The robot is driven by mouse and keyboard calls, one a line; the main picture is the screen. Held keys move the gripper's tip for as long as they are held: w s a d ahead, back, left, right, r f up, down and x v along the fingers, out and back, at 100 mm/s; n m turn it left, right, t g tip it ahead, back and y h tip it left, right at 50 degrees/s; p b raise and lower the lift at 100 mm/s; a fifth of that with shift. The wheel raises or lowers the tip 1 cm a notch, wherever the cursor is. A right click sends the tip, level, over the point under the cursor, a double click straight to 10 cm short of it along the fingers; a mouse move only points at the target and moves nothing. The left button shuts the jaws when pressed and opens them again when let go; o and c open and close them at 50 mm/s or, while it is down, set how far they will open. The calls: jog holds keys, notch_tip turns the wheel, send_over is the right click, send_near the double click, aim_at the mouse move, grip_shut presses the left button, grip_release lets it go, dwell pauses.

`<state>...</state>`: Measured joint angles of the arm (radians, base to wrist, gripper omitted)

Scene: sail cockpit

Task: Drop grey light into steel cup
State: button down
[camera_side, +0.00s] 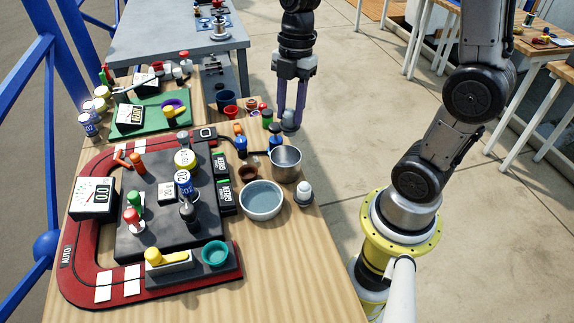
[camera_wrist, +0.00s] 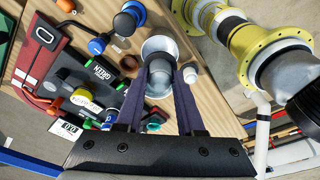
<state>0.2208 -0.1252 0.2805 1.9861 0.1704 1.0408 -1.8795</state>
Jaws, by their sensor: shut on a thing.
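My gripper (camera_side: 289,112) points straight down with its two purple fingers shut on the grey light (camera_side: 289,123), a small rounded grey piece. The light hangs at the fingertips, above and apart from the steel cup in the side view. The steel cup (camera_side: 286,164) is a shiny round open cup standing upright near the table's right edge. In the wrist view my purple fingers (camera_wrist: 160,68) close in at a pale grey round shape, where I cannot clearly separate the light from the cup. The inside of the cup looks empty in the side view.
A wide grey bowl (camera_side: 262,201) stands just in front of the cup, with a white light (camera_side: 304,194) beside it. A small brown cup (camera_side: 248,173) and blue-based levers (camera_side: 276,142) sit close by. The dark panel (camera_side: 140,246) with several controls fills the left.

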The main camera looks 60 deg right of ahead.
jog(key=shift+f, duration=1.15)
jog(key=shift+c, duration=2.2)
grip_release()
notch_tip(320, 180, up, 14)
jog(key=d, duration=0.2)
jog(key=shift+f, duration=0.15)
